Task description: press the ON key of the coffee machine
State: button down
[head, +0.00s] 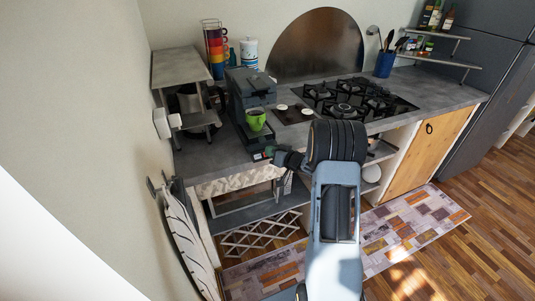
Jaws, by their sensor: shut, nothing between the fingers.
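The coffee machine (240,95) is a dark grey box on the counter, left of the hob. A green cup (256,119) stands on it at the front. Low at its front, by the counter edge, are small red and green marks (264,154), which look like keys; I cannot read which is ON. My gripper (278,157) is shut and empty, right beside these marks. I cannot tell whether it touches them. My arm comes up from the bottom of the view and hides part of the counter front.
A gas hob (352,97) lies to the right of the machine. A small grey shelf (180,68) stands to the left against the wall. A rack of coloured cups (214,48) and a white canister (249,54) stand behind. A blue utensil pot (384,64) is farther right.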

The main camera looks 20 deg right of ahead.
jog(key=shift+s+r, duration=0.1)
jog(key=shift+r, duration=0.05)
jog(key=s+r+p, duration=0.4)
jog(key=shift+r, duration=0.35)
jog(key=shift+f, duration=0.1)
dwell(0.7)
